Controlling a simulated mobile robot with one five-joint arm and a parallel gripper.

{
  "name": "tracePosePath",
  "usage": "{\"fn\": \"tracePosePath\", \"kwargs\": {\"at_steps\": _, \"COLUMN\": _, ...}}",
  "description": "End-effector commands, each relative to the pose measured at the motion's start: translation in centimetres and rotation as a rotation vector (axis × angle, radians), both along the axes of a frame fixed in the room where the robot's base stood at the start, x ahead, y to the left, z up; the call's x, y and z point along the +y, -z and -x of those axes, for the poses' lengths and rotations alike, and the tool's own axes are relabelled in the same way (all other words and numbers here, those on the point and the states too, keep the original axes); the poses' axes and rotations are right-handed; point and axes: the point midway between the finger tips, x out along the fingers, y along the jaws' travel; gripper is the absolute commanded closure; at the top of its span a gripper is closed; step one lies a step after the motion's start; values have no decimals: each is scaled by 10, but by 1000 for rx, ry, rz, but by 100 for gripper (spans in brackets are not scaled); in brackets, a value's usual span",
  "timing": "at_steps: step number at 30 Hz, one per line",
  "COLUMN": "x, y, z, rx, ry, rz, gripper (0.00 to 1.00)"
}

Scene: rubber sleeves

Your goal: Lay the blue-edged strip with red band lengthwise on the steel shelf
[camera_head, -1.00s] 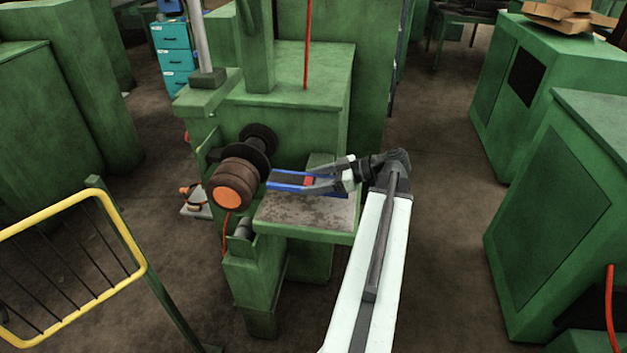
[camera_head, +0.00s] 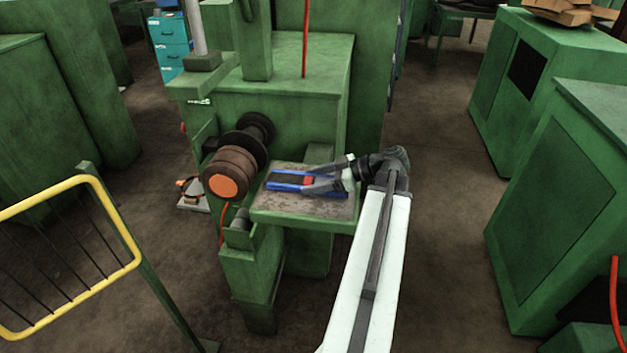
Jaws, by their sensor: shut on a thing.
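The blue-edged strip (camera_head: 288,178) has a dark middle and a red band (camera_head: 309,181). It lies roughly level over the steel shelf (camera_head: 300,208), running left to right along it. My gripper (camera_head: 306,181) comes in from the right and is shut on the strip near the red band. The fingers hide part of the strip's right half. The shelf is a worn grey-brown plate with a green front edge, and bare surface shows in front of the strip. I cannot tell whether the strip touches the shelf or hangs just above it.
A brown roller with an orange end (camera_head: 228,180) sits close to the shelf's left end. The green machine body (camera_head: 285,100) stands behind. A yellow rack (camera_head: 70,260) is at front left. Green cabinets (camera_head: 555,190) stand at right, with open floor (camera_head: 440,220) between.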

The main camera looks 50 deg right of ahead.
Motion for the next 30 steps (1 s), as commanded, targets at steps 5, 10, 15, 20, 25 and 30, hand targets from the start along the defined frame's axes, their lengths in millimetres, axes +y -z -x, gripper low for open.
{"fn": "tracePosePath", "kwargs": {"at_steps": 5, "x": 0, "y": 3, "z": 0, "rx": 1, "ry": 0, "rz": 0, "gripper": 85}}
{"fn": "tracePosePath", "kwargs": {"at_steps": 10, "x": 0, "y": 2, "z": 0, "rx": 1, "ry": 0, "rz": 0, "gripper": 34}}
{"fn": "tracePosePath", "kwargs": {"at_steps": 15, "x": 0, "y": 2, "z": 0, "rx": 2, "ry": 0, "rz": 0, "gripper": 11}}
{"fn": "tracePosePath", "kwargs": {"at_steps": 20, "x": 0, "y": 2, "z": 0, "rx": 2, "ry": 0, "rz": 0, "gripper": 11}}
{"fn": "tracePosePath", "kwargs": {"at_steps": 25, "x": -6, "y": -4, "z": 8, "rx": 2, "ry": 3, "rz": 0, "gripper": 11}}
{"fn": "tracePosePath", "kwargs": {"at_steps": 30, "x": -23, "y": -20, "z": 35, "rx": 3, "ry": 4, "rz": 0, "gripper": 11}}
